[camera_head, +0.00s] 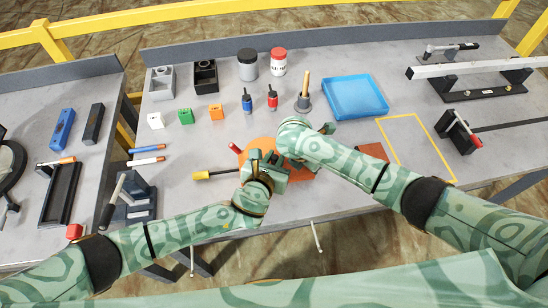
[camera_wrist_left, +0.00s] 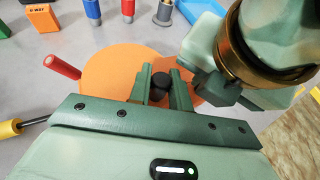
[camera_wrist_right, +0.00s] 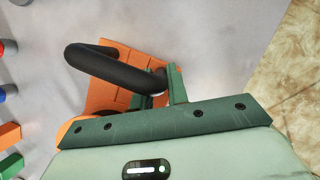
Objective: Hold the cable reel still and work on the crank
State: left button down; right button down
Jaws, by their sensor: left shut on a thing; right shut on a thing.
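The cable reel (camera_head: 250,148) is an orange disc near the table's front edge, largely covered by my arms; it also shows in the left wrist view (camera_wrist_left: 105,75). My left gripper (camera_wrist_left: 165,88) is shut on a dark knob (camera_wrist_left: 160,80) at the reel. A red grip (camera_wrist_left: 60,66) stands out beside the disc. How the bar joins the reel is hidden. The two grippers are close together.
A yellow-handled screwdriver (camera_head: 201,175) lies left of the reel. A brown-orange tile (camera_head: 372,151) lies to the right, near a yellow taped outline (camera_head: 418,150). A blue tray (camera_head: 355,97) and a grey cup (camera_head: 303,103) stand behind.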

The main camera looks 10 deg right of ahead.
pick_arm(q)
jog(key=c, duration=1.3)
grip_release()
